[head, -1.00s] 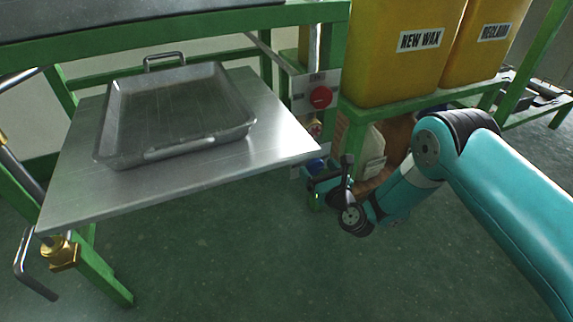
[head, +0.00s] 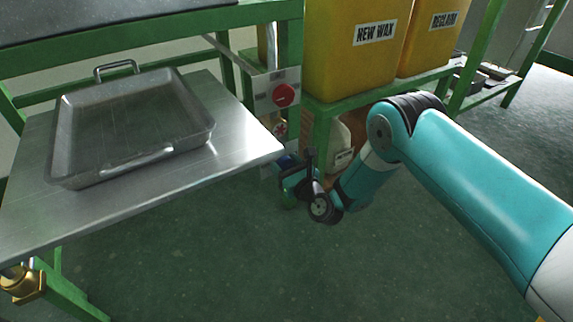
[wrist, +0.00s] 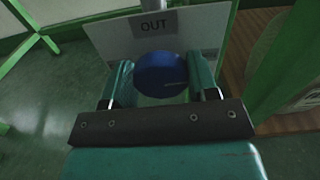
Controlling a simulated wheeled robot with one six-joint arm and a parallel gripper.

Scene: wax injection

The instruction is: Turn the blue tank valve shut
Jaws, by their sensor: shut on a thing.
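The blue tank valve (wrist: 161,75) is a round blue knob below a plate marked OUT (wrist: 153,27) in the wrist view. My gripper (wrist: 161,88) has one finger on each side of the knob and is shut on it. In the head view my gripper (head: 290,187) is low beside the green frame, under the steel table's right corner. A small part of the blue valve (head: 287,161) shows there; my wrist and the table edge hide most of it.
A steel tray (head: 135,120) rests on the metal table (head: 225,150) at left. A red knob (head: 283,95) sits on a plate above my gripper. Yellow tanks marked NEW WAX (head: 345,60) and RECLAIM (head: 428,45) stand on a green frame. Open floor lies in front.

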